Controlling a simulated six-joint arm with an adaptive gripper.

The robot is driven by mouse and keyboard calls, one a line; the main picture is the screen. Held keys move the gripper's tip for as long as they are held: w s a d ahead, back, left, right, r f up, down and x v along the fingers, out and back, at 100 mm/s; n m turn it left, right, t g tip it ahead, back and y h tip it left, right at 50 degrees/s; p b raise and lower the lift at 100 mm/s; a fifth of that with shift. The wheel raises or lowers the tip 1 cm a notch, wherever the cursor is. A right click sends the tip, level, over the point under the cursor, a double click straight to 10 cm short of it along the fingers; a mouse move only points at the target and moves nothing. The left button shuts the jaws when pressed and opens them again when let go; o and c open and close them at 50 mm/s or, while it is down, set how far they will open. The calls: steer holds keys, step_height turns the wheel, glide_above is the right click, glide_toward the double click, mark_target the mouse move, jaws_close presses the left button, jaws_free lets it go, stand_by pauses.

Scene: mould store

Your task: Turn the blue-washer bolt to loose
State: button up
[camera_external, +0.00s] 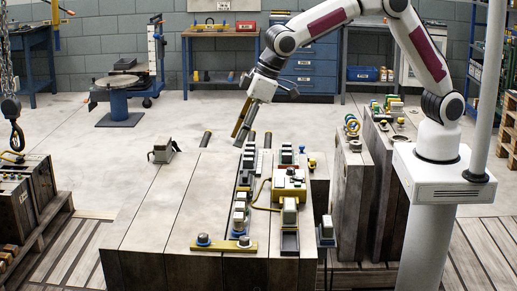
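A yellow bar (222,246) lies along the front edge of the large grey mould block (168,205). How far either is turned is too small to see. My gripper (238,138) points down above the far part of the block, well behind and above these bolts. It touches neither of them. Its fingers are small and seen at an angle, so their gap is unclear.
Connectors and a yellow box (289,183) with a cable stand on the block's top, between my gripper and the bar. More mould plates (350,190) stand at the right. A hook (15,135) hangs at the far left. The block's left top is mostly bare.

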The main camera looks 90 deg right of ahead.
glide_toward(203, 235)
steer(key=shift+w+d+f+n, duration=0.1)
steer(key=shift+w+f+n, duration=0.2)
steer(key=shift+n, duration=0.1)
steer(key=shift+x, duration=3.85)
steer(key=shift+s, duration=0.15)
jaws_close()
